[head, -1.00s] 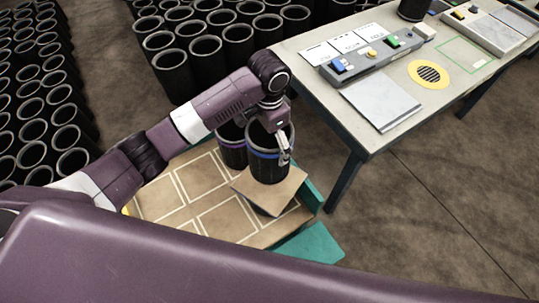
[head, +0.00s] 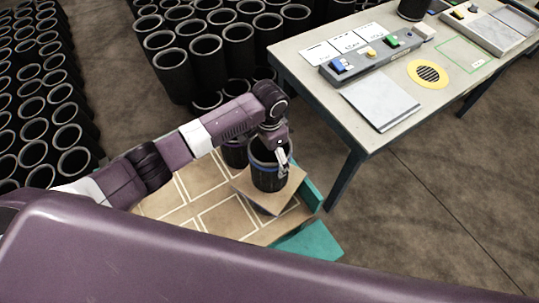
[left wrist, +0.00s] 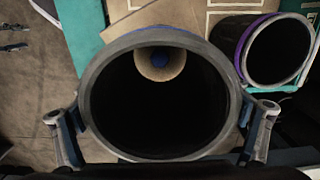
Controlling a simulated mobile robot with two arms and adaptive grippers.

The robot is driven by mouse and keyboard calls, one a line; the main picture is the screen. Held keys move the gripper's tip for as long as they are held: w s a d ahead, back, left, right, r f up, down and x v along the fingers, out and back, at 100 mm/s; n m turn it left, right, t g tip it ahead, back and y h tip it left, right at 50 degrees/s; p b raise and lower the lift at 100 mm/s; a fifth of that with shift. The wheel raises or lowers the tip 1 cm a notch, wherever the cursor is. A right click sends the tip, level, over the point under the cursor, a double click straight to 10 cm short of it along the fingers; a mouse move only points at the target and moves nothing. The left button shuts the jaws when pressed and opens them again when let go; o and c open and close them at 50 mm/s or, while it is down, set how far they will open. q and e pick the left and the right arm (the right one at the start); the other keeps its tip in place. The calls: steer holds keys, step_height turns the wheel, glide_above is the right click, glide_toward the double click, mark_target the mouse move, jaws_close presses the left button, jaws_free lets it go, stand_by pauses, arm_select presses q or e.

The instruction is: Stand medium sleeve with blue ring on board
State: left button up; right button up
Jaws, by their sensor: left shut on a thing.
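My left gripper (head: 279,157) is shut on the black sleeve with the blue ring (head: 269,179), one finger showing at its near right side. The sleeve is upright over the square tan board (head: 288,195); I cannot tell whether its lower end touches. In the left wrist view the sleeve's open mouth (left wrist: 160,110) lies between the fingers, with a tan disc with a blue centre (left wrist: 160,62) showing inside. The board lies above the pallet over a dark thing, mostly hidden. My right gripper is not in view.
A black sleeve with a purple ring (head: 234,153) stands just behind and left; it also shows in the left wrist view (left wrist: 240,35). A pallet with white-outlined squares (head: 228,220) lies below. A table (head: 395,125) stands at right. Many black sleeves (head: 210,55) fill the back.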

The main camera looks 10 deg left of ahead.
arm_select(q)
steer(key=shift+f, duration=0.5)
steer(key=o, duration=1.6)
steer(key=shift+r, duration=0.1)
steer(key=shift+r+b, duration=0.75)
steer(key=shift+r, duration=5.75)
